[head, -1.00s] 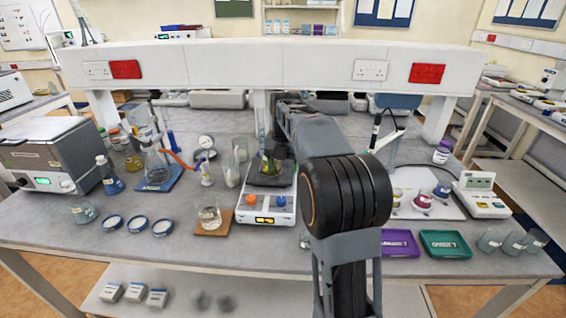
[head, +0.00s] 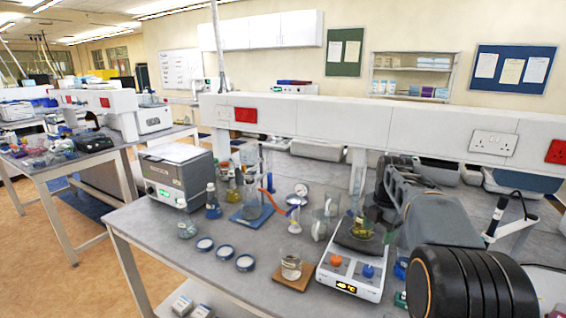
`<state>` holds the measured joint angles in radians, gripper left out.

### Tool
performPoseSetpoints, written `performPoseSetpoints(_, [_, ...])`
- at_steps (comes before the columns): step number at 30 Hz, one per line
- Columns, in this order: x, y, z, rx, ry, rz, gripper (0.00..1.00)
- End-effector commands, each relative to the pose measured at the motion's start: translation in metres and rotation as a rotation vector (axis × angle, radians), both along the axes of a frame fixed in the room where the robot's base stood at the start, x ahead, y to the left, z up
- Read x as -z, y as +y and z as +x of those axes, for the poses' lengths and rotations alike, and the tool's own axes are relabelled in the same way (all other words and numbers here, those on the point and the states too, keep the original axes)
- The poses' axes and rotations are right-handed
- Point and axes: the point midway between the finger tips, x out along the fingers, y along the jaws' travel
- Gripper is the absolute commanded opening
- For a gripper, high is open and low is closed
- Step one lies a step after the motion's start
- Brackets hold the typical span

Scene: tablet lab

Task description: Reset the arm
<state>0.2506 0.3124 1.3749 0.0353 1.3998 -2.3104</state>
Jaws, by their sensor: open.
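My arm reaches from the lower right of the head view over the bench. My gripper (head: 376,212) is at its far end, open, just above and behind a flask with yellow liquid (head: 362,230). The flask stands on the dark top of a white hotplate stirrer (head: 350,277) with an orange and a blue knob. The gripper's fingers are small and dark here, and I cannot tell whether they touch the flask. The right part of the bench is mostly hidden by my arm.
A beaker (head: 291,266) stands on a brown tile left of the stirrer. Several petri dishes (head: 224,253) lie farther left. A grey bath (head: 174,172) sits at the bench's left end. A white service rail (head: 350,123) crosses behind. Floor is clear at lower left.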

Motion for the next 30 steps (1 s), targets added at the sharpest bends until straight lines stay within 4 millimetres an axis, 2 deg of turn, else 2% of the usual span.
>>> performPoseSetpoints(3, [0.025, 0.001, -0.006, 0.354, 0.019, 0.019, 0.61])
performPoseSetpoints(8, [0.042, 0.011, -0.028, 0.846, 0.011, 0.044, 0.61])
performPoseSetpoints(11, [0.050, 0.023, -0.049, 1.144, -0.004, 0.067, 0.61])
performPoseSetpoints(17, [0.062, 0.055, -0.105, 1.705, -0.051, 0.149, 0.61])
performPoseSetpoints(21, [0.073, 0.079, -0.157, 2.016, -0.083, 0.240, 0.61])
performPoseSetpoints(24, [0.080, 0.092, -0.187, 2.099, -0.099, 0.293, 0.61])
performPoseSetpoints(27, [0.084, 0.101, -0.209, 2.077, -0.113, 0.323, 0.61])
performPoseSetpoints(30, [0.082, 0.107, -0.220, 2.049, -0.126, 0.350, 0.61])
